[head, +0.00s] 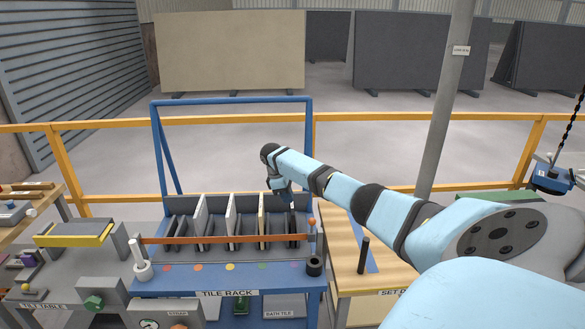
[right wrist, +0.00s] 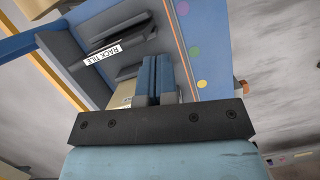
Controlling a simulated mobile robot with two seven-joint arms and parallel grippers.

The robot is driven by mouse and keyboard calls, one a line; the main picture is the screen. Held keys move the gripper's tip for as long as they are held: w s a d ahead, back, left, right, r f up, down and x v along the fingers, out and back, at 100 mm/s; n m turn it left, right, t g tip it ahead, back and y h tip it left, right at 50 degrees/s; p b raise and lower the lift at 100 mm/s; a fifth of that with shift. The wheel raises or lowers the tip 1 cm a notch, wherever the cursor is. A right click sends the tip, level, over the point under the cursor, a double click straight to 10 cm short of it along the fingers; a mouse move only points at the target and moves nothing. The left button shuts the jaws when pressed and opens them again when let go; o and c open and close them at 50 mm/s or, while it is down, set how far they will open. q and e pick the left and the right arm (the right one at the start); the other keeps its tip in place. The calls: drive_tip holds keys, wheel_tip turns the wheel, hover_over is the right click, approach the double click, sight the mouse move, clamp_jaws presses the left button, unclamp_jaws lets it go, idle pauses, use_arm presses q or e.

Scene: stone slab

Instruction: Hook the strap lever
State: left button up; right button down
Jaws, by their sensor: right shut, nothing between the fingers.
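The orange-brown strap (head: 220,239) runs across the front of the blue tile rack (head: 200,286). A thin upright with an orange knob (head: 311,222), which looks like the lever, stands at the strap's right end; an orange end also shows in the right wrist view (right wrist: 243,86). Whether it is hooked is too small to tell. My right gripper (head: 289,198) points down over the rack's right slots, behind the strap and left of the knob. Its blue-grey fingers (right wrist: 155,78) are together and empty. My left gripper is not in view.
Dark and pale tiles (head: 232,222) stand in the rack slots. A white post (head: 137,254) is at the strap's left end and a black socket (head: 314,266) at the front right. A wooden table (head: 347,272) with a black peg stands right. A yellow rail (head: 400,115) runs behind.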

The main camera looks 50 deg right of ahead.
drive_tip(key=v, duration=0.3)
drive_tip(key=shift+r, duration=0.2)
drive_tip(key=shift+s+r, duration=0.1)
idle(0.3)
